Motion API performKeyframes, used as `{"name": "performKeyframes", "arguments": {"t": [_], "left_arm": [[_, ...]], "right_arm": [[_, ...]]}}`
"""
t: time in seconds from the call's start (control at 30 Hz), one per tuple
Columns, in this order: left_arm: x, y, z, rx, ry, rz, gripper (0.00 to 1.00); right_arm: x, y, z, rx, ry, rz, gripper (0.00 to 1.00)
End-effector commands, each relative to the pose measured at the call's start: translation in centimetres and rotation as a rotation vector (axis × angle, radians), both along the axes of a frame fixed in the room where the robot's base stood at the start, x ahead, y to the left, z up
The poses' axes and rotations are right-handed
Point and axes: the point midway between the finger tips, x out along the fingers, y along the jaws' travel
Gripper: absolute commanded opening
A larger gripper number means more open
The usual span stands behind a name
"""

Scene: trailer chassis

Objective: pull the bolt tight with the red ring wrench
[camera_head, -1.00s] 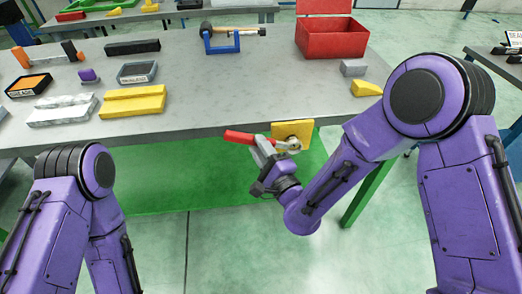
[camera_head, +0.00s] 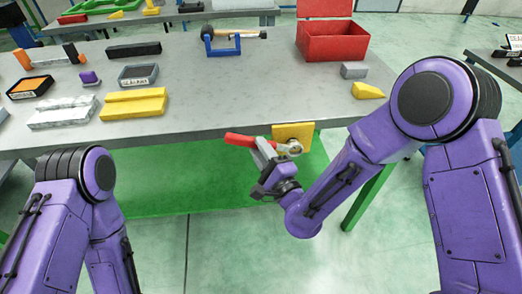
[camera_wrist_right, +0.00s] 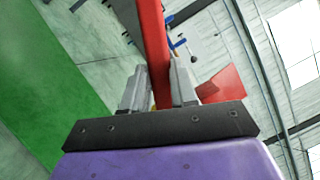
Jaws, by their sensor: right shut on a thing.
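The red ring wrench (camera_head: 241,139) is at the table's front edge in the head view, its red end pointing left. A yellow plate (camera_head: 304,130) hangs at that edge. The wrench's ring end lies by a round metal piece (camera_head: 294,147) on the plate, likely the bolt; whether the ring sits fully around it I cannot tell. My right gripper (camera_head: 265,148) is shut on the wrench. In the right wrist view the red handle (camera_wrist_right: 151,35) runs between the two grey fingers of this gripper (camera_wrist_right: 160,80). My left gripper is out of view.
The grey table (camera_head: 220,105) carries a yellow block (camera_head: 135,104), a blue vise (camera_head: 221,45), an open red box (camera_head: 333,42), a small grey block (camera_head: 354,70) and a yellow wedge (camera_head: 367,90). A green panel (camera_head: 200,185) lies below. Floor in front is clear.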

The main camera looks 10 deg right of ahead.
Motion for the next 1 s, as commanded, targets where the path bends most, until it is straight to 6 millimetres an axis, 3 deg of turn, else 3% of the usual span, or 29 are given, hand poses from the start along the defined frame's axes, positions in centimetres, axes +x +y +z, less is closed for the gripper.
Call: {"name": "performKeyframes", "arguments": {"t": [1.0], "left_arm": [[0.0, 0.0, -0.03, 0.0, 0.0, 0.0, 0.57]], "right_arm": [[0.85, 0.05, 0.06, 0.002, -0.001, -0.001, 0.0]]}}
